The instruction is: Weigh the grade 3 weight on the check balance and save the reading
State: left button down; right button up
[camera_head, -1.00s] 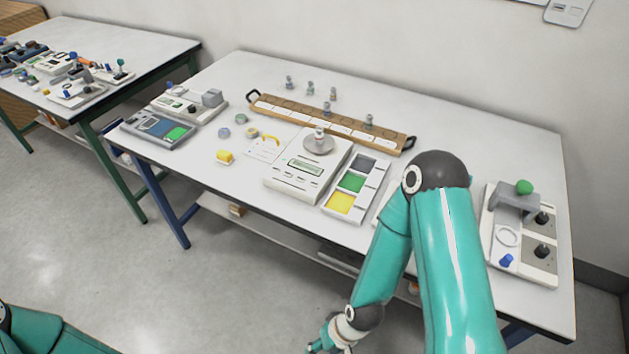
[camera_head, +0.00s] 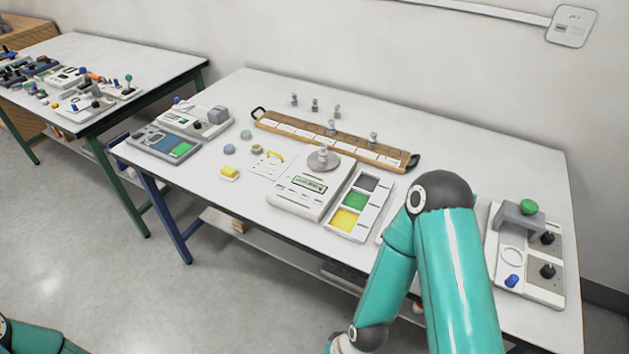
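A white balance (camera_head: 291,200) with a small display (camera_head: 310,186) stands mid-table. A small grey weight (camera_head: 323,153) stands upright on its round pan (camera_head: 331,164). The display text is too small to read. Two more weights stand on the wooden rack, one (camera_head: 331,127) near its middle and one (camera_head: 373,139) towards its right end. Several (camera_head: 314,105) stand on the table behind it. I cannot tell which is grade 3. My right arm reaches down past the table's front edge, its gripper cut off below the picture. My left gripper is out of view.
The wooden rack (camera_head: 400,158) has dark handles. A tray (camera_head: 375,210) with grey, green and yellow pads sits right of the balance.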

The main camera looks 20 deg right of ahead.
grip_shut()
dwell(1.0)
